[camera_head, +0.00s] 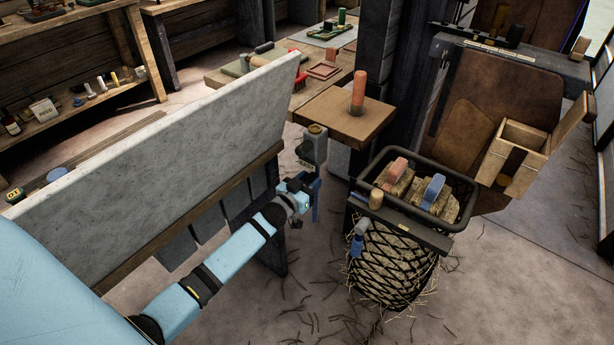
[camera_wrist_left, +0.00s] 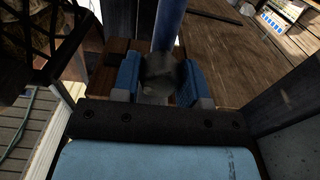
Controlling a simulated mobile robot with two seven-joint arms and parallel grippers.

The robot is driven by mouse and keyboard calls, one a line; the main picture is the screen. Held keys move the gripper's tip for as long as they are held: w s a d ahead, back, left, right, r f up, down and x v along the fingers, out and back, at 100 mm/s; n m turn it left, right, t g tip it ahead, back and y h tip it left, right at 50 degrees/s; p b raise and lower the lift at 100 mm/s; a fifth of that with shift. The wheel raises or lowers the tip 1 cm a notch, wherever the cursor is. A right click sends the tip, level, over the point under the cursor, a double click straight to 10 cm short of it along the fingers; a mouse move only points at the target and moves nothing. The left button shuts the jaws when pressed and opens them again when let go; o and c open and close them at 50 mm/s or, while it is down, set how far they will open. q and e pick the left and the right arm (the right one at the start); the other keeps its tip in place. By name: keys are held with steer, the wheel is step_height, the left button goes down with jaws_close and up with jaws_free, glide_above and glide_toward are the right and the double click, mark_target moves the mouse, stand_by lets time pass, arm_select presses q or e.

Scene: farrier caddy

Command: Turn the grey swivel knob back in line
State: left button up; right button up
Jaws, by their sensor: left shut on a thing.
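A grey knob (camera_wrist_left: 160,72) shows in the left wrist view as a dark, blocky piece with a pale blue-grey shaft above it. The blue fingers of my left gripper (camera_wrist_left: 158,84) stand on both sides of it and are shut on it. In the head view my left gripper (camera_head: 308,194) is at the end of the pale grey partition, just below an upright grey housing (camera_head: 314,149) with a round brass-coloured top. There the fingers and arm hide most of the knob, and its angle is hard to tell. My right gripper is not in view.
A black-rimmed basket (camera_head: 463,214) with a net of hay stands close on the right, with brushes in it. A small blue-grey piece (camera_head: 359,240) hangs at its front. The long partition (camera_head: 160,135) runs beside my left arm. Open floor (camera_head: 480,290) lies at the front right.

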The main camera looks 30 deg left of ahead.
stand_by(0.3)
arm_select(q)
steer(key=shift+r+n, duration=0.15)
steer(key=shift+n, duration=0.25)
steer(key=n+p, duration=0.2)
steer(key=n, duration=0.1)
steer(key=shift+r+p, duration=0.25)
steer(key=shift+p, duration=0.15)
steer(key=shift+w+f+n+p, duration=0.1)
steer(key=shift+n+p, duration=0.25)
steer(key=shift+n, duration=0.55)
steer(key=shift+f+n, duration=0.2)
steer(key=shift+n, duration=0.8)
